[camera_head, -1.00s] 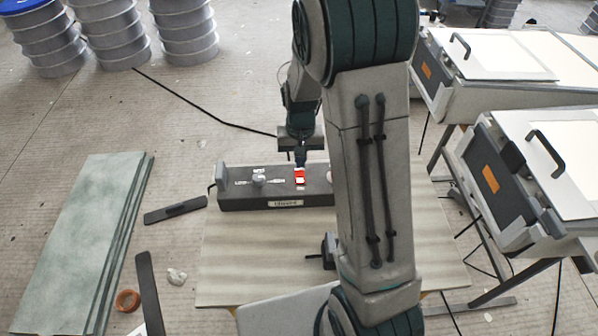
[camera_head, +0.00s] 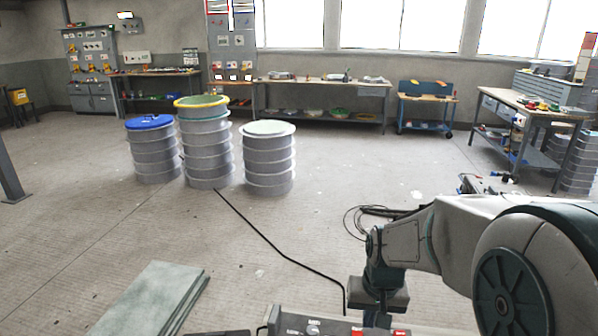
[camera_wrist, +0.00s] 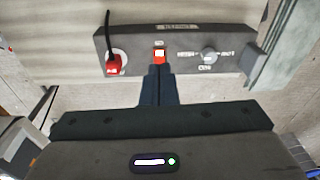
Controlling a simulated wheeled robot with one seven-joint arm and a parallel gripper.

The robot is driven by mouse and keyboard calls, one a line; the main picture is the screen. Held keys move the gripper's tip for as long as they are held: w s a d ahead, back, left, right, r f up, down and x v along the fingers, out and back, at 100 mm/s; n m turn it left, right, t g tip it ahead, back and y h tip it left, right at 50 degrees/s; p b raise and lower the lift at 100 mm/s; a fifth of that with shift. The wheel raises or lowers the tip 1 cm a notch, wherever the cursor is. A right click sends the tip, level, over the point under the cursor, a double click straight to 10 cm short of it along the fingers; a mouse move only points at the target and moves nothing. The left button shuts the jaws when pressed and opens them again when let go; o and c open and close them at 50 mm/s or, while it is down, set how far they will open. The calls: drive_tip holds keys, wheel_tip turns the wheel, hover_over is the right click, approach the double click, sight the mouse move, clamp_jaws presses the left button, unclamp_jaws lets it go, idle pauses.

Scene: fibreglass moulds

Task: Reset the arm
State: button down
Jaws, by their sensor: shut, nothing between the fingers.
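My gripper (camera_wrist: 158,70) is shut and empty, its dark fingers together in the wrist view. The fingertips point at a small red-and-white switch (camera_wrist: 159,55) on a dark grey control box (camera_wrist: 180,38). I cannot tell whether they touch it. The box also has a round knob (camera_wrist: 208,56) and a red plug-like part (camera_wrist: 114,63) with a black cord. In the head view, my arm reaches in from the right, and the control box (camera_head: 345,325) shows only partly at the bottom edge. The fingertips are cut off there.
Stacked ribbed drums (camera_head: 207,150) stand left of centre on the floor. Greenish sheets (camera_head: 150,300) lie at the lower left. A black cable (camera_head: 265,240) crosses the floor towards the box. Workbenches (camera_head: 320,85) line the back wall. The mid floor is mostly clear.

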drive_tip(key=s+r+t, duration=0.1)
drive_tip(key=s+r, duration=0.2)
drive_tip(key=s, duration=0.3)
drive_tip(key=s+r+n, duration=0.1)
drive_tip(key=s+r, duration=0.3)
drive_tip(key=s, duration=0.2)
drive_tip(key=shift+s+t, duration=0.2)
drive_tip(key=shift+t, duration=0.2)
idle(1.1)
